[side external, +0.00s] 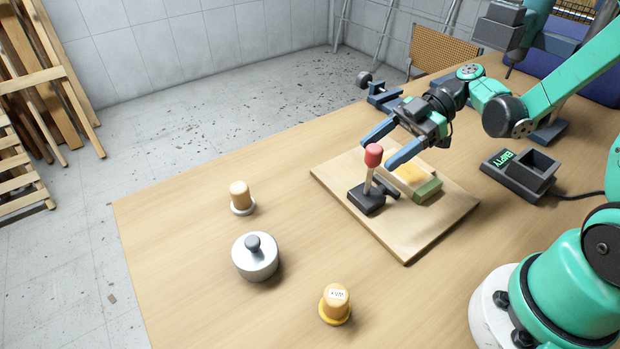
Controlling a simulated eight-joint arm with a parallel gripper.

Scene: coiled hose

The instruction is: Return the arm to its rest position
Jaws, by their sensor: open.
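My gripper (379,153) is open, its two blue-grey fingers spread and pointing down-left. It hovers over the far part of a light wooden board (408,247). A red-knobbed lever (373,155) on a black base stands upright on the board. Its knob shows between the fingertips in the picture; I cannot tell whether they touch, and nothing looks gripped. A yellow-topped green block (420,183) lies beside the lever, below the gripper. My teal arm reaches in from the upper right.
A silver lidded pot (255,257), an amber jar on a white base (241,196) and an amber jar on a yellow base (335,304) stand on the wooden table (180,260). A dark holder marked EMPTY (520,172) sits right. A clamp (378,92) is at the far edge.

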